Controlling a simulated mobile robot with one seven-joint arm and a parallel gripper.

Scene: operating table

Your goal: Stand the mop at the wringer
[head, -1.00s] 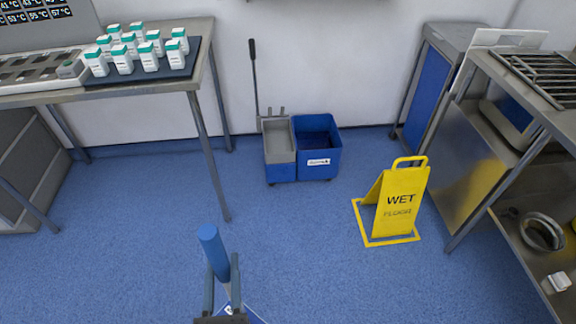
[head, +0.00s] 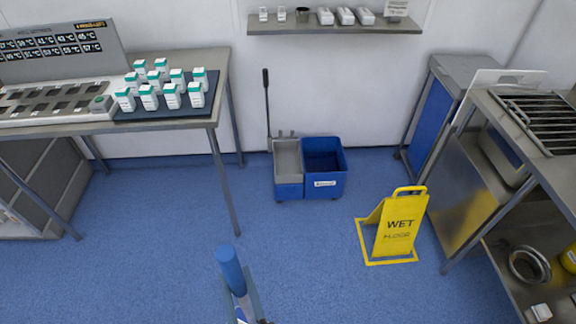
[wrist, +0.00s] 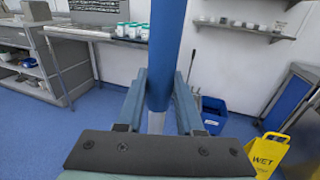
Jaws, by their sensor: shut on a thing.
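My gripper (head: 247,301) is shut on the blue handle of the mop (head: 230,268) at the bottom of the head view. The handle also stands upright between the fingers in the wrist view (wrist: 165,50). The mop's lower end is mostly hidden behind the gripper. The wringer (head: 287,158) is the grey part on the left of a blue mop bucket (head: 333,183), with a tall dark lever behind it. The bucket stands on the floor near the back wall, ahead of my gripper and apart from the mop. In the wrist view the bucket (wrist: 214,118) is right of the handle, partly hidden.
A yellow wet-floor sign (head: 398,225) stands right of the bucket. A steel table (head: 190,122) with several white bottles is at the left. A steel rack (head: 500,200) is at the right. Blue floor (head: 300,240) between gripper and bucket is clear.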

